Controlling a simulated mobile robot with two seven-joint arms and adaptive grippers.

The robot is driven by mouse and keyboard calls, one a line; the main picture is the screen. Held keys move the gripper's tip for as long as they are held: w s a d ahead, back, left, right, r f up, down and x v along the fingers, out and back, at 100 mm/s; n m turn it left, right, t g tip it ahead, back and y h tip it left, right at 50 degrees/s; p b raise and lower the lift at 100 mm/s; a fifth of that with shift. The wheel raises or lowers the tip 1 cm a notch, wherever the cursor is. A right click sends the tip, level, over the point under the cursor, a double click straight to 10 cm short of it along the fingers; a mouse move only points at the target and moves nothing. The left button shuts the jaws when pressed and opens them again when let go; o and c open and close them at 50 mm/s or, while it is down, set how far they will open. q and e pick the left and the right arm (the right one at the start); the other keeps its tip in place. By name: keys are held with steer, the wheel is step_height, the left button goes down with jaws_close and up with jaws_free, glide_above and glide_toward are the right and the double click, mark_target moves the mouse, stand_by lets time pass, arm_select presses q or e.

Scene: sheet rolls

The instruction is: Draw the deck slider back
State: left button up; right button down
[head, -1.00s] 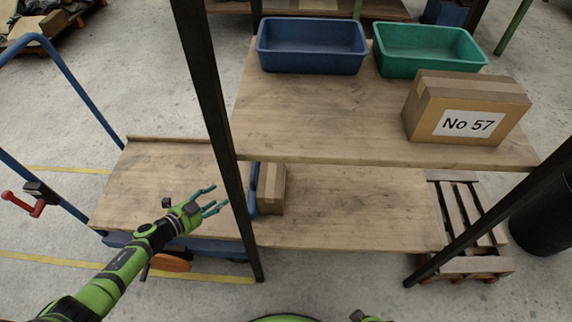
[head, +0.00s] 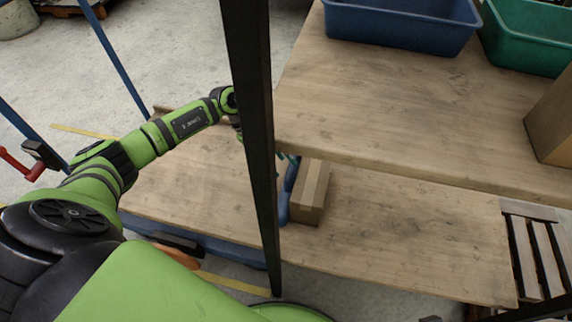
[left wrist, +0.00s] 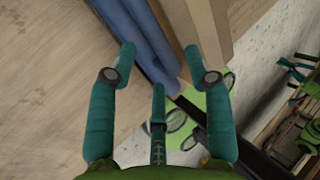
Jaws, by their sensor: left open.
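My left gripper (head: 284,157) is mostly hidden behind the black post, with only teal finger parts showing beside the slider's top. In the left wrist view my left gripper (left wrist: 160,62) is open, and the blue slider (left wrist: 147,45) lies across the gap between its fingertips. The cardboard box also shows there (left wrist: 208,25). I cannot tell whether the fingers touch the slider. My right gripper is not in view.
The black post (head: 252,120) stands in front of my left wrist. The upper wooden shelf (head: 370,110) carries a blue bin (head: 400,28), a green bin (head: 530,40) and a box (head: 555,120). A red handle (head: 22,167) is at the left. The lower deck (head: 390,235) is bare right of the box.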

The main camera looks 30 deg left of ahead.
arm_select(q)
steer(key=shift+x, duration=0.9)
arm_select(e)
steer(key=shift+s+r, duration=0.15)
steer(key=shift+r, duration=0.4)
arm_select(q)
jaws_close()
steer(key=shift+a, duration=0.1)
